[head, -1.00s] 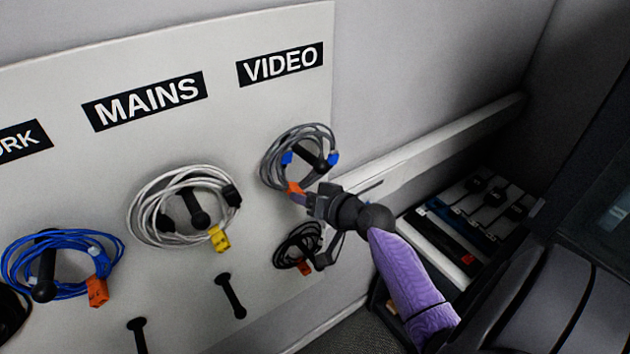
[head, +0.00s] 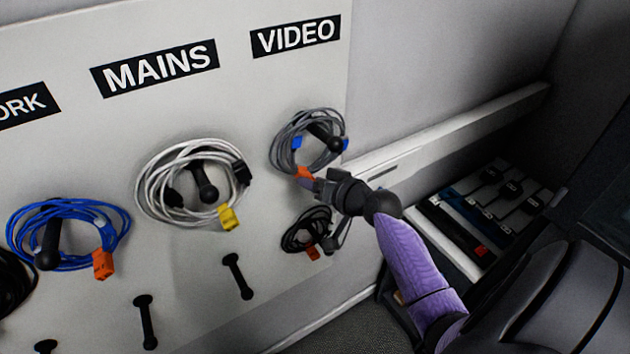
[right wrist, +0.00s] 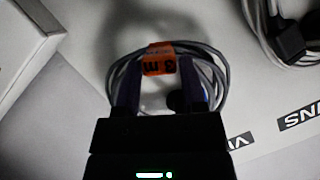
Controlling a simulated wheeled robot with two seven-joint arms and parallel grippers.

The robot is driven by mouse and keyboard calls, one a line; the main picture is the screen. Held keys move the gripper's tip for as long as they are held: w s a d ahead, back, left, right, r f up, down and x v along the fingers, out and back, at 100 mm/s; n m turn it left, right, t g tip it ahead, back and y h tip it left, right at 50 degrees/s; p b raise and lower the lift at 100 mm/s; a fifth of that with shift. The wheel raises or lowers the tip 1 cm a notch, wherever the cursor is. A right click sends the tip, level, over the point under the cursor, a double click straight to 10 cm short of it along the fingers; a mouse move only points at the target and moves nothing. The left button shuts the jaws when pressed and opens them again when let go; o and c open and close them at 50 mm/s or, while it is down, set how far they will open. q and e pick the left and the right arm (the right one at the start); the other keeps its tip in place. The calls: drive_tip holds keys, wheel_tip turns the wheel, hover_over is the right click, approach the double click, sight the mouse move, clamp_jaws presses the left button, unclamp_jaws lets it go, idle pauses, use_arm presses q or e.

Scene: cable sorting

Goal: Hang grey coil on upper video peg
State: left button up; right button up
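The grey coil (head: 282,139) hangs on the upper peg (head: 322,132) under the VIDEO label, the black peg passing through its loop. It has blue connectors and an orange tag (head: 304,173) at its bottom. My right gripper (head: 313,184) is at the coil's lower edge, beside the tag. In the right wrist view my right gripper (right wrist: 160,76) has its two purple fingers apart, one on each side of the orange tag (right wrist: 158,65), with the grey coil (right wrist: 213,62) behind. The fingers look clear of the tag. My left gripper is not in view.
A white coil (head: 150,178) hangs under MAINS and a blue coil (head: 25,236) further left. A wall rail (head: 450,130) and a tray of dark devices (head: 470,232) are at right.

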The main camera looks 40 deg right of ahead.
drive_tip(key=o, duration=0.4)
drive_tip(key=a+v, duration=0.1)
drive_tip(key=v, duration=0.9)
drive_tip(key=s+a+f+g+h+b, duration=0.15)
drive_tip(key=f+b, duration=0.25)
drive_tip(key=f, duration=0.7)
drive_tip(key=s+f+g+b, duration=0.3)
drive_tip(key=f+b, duration=0.1)
drive_tip(key=f, duration=0.8)
drive_tip(key=s+f+g+b, duration=0.2)
drive_tip(key=f+b, duration=0.2)
drive_tip(key=f, duration=0.7)
drive_tip(key=s+a+f+n+g+b, duration=0.2)
drive_tip(key=s+a+f+b, duration=0.1)
drive_tip(key=s+f, duration=0.4)
drive_tip(key=s+a+f+n+g+b, duration=0.2)
drive_tip(key=s+a+f+n+b, duration=0.1)
drive_tip(key=s+f, duration=0.5)
drive_tip(key=s+a+f+n+g+b, duration=0.2)
drive_tip(key=s+a+f+b, duration=0.3)
drive_tip(key=f, duration=0.8)
drive_tip(key=shift+s+a+n+g+b, duration=0.1)
drive_tip(key=shift+s+n+g+b, duration=0.25)
drive_tip(key=shift+s, duration=0.5)
drive_tip(key=shift+s+a+n+g+b, duration=0.1)
drive_tip(key=shift+s+b, duration=0.3)
drive_tip(key=shift+s, duration=0.4)
